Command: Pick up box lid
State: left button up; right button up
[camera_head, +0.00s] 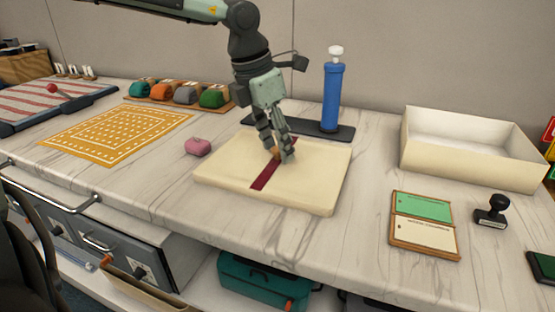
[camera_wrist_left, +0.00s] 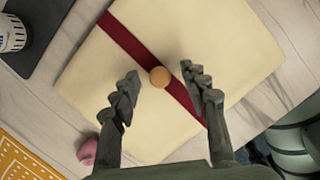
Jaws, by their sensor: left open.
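The box lid (camera_head: 315,186) is a flat cream panel with a dark red stripe and a small round wooden knob. It lies on the marble counter in the middle of the head view. The lid (camera_wrist_left: 215,35) fills much of the left wrist view, with the knob (camera_wrist_left: 159,77) near its middle on the stripe. My left gripper (camera_head: 281,157) is pointed down over the lid's knob. In the wrist view its open fingers (camera_wrist_left: 165,95) stand on either side of the knob, apart from it in the picture. My right gripper is not seen.
A cream open box (camera_head: 470,165) stands at the right. A blue pump (camera_head: 332,95) on a dark base is behind the lid. A pink lump (camera_head: 198,146) lies by its left edge. A green and cream card tray (camera_head: 424,223) and a black stamp (camera_head: 492,212) are at the right front.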

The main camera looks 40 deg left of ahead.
pick_arm(q)
grip_shut()
jog(key=shift+r, duration=0.1)
